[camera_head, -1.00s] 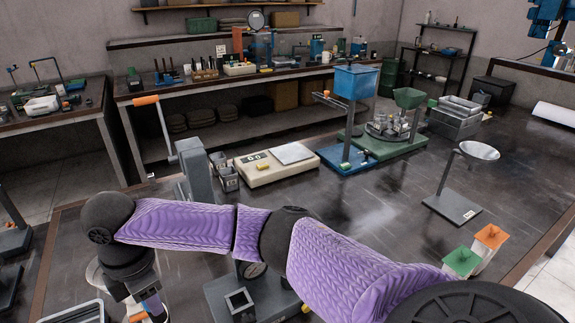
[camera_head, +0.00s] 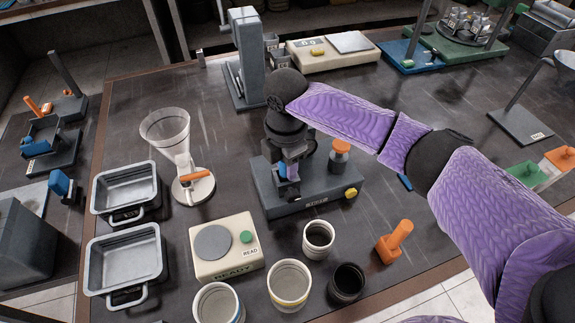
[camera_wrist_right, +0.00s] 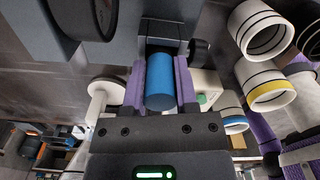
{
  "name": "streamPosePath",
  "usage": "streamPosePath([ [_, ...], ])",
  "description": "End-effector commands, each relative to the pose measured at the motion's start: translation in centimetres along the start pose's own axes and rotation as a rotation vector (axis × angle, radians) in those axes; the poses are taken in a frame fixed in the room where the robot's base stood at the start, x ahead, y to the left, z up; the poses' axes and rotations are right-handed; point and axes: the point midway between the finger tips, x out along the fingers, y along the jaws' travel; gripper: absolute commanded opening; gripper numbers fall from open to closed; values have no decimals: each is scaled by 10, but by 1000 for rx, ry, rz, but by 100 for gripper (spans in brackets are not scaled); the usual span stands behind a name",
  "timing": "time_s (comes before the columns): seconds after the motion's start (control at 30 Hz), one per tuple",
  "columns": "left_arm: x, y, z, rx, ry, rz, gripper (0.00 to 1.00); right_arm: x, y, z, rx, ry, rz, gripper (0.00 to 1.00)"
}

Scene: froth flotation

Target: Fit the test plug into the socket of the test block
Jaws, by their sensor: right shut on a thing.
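My right gripper (camera_head: 290,172) points down over the dark grey block (camera_head: 318,198), which has a yellow knob at its front right corner. In the wrist view, my right gripper (camera_wrist_right: 160,85) is shut on a blue cylindrical plug (camera_wrist_right: 160,80), between its two purple finger pads. A little of the blue plug (camera_head: 282,169) also shows in the head view. The plug's far end is close to a dark opening in the grey block (camera_wrist_right: 218,35). The gripper and plug hide the socket, so I cannot tell whether the plug is in it. My left gripper is not in view.
A glass funnel (camera_head: 168,130) and two metal pans stand left.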

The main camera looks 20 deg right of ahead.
Motion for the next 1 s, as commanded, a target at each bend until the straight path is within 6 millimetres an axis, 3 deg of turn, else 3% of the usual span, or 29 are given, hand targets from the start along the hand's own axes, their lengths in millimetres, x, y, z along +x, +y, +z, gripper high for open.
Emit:
streamPosePath([
  [0.3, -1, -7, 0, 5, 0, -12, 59, 2, 0, 0, 0, 0, 0, 0],
  [0.33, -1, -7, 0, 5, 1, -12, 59, 2, 0, 0, 0, -1, 0, 43],
  [0.47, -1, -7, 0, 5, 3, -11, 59, 2, 0, 0, 0, -1, 0, 70],
  [0.77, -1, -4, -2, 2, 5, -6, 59, 0, 0, 0, 0, -1, 1, 72],
  [0.87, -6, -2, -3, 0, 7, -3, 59, -18, 1, 0, -1, 0, 4, 72],
  [1.0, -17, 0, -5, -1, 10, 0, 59, -59, 1, 0, -1, 0, 6, 72],
])
